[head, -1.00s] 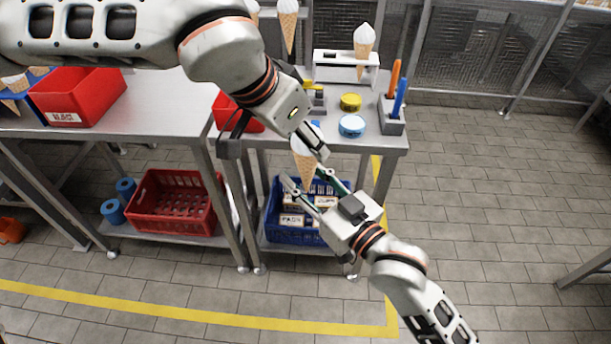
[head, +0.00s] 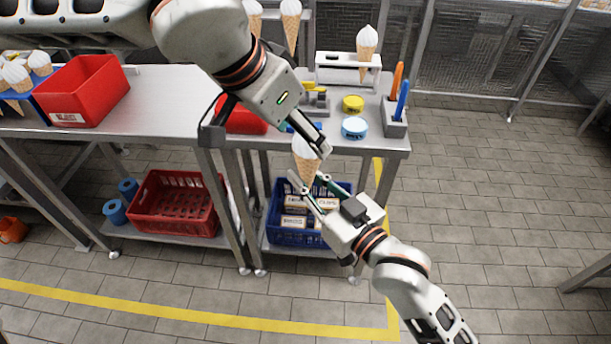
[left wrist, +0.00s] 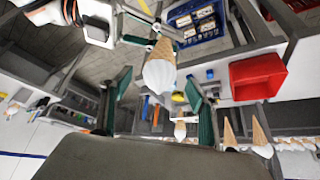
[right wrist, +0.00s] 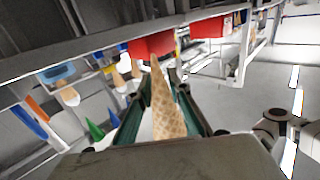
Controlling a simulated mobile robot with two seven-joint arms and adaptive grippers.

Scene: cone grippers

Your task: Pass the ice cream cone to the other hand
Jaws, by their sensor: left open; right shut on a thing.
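The ice cream cone (head: 307,168), a tan wafer with a white swirl, is upright with its tip down. My right gripper (head: 312,187) is shut on the lower wafer; the wafer also shows between its fingers in the right wrist view (right wrist: 166,105). My left gripper (head: 311,139) is open just above and beside the swirl, with one finger partly in front of it. In the left wrist view the cone's white top (left wrist: 159,74) faces the camera, between and beyond the open left fingers (left wrist: 155,100). I cannot tell whether the left fingers touch it.
Behind is a metal table (head: 160,93) with a red bin (head: 85,90), a white cone stand (head: 346,70), yellow and blue round tubs (head: 354,128) and a pen holder (head: 394,122). Below are red and blue crates (head: 291,237). The floor at right is clear.

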